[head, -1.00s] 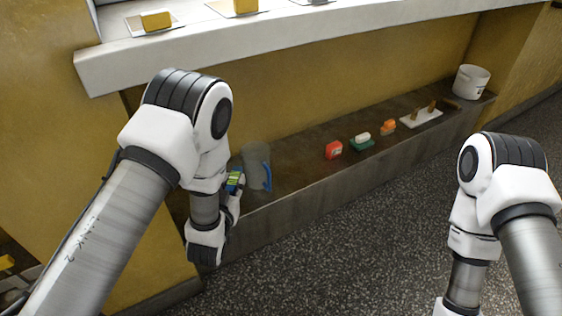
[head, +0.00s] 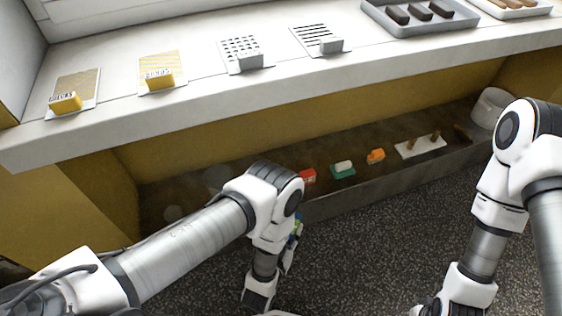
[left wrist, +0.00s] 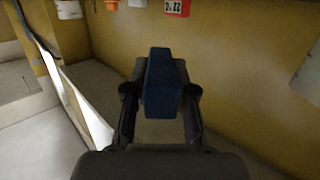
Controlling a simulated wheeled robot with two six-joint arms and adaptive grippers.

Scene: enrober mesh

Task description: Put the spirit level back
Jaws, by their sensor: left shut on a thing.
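My left gripper (left wrist: 160,105) is shut on a dark blue block (left wrist: 159,82), which I take to be the spirit level. In the head view, my left gripper (head: 289,255) is in front of the low ledge, over the speckled floor, partly hidden by my arm. A small blue and green bit of the held thing (head: 297,226) shows at its tip. My right arm reaches down at the right of the head view; its gripper is cut off or hidden at the bottom edge.
The low ledge (head: 330,205) holds red (head: 308,176), green-and-white (head: 342,169) and orange (head: 376,156) items, a white board with brown pegs (head: 420,146) and a white bucket (head: 491,107). Above, the white counter (head: 200,118) bears yellow and grey blocks on cards, and trays.

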